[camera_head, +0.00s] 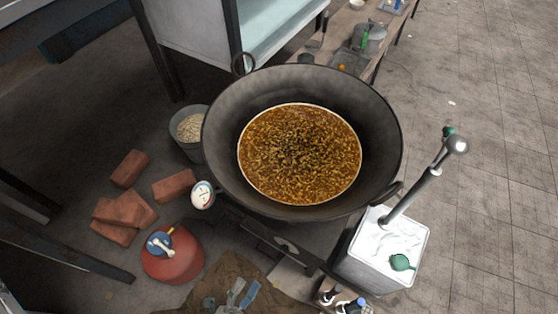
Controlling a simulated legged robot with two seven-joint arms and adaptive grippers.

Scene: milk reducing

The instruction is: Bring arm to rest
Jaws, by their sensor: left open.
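The pan holds a round pool of brown, grainy, simmering food (299,154). My right gripper is not in view.
A red gas cylinder (172,262), bricks (172,186) and a bucket (184,150) stand at left. The tiled floor (490,230) at right is clear.

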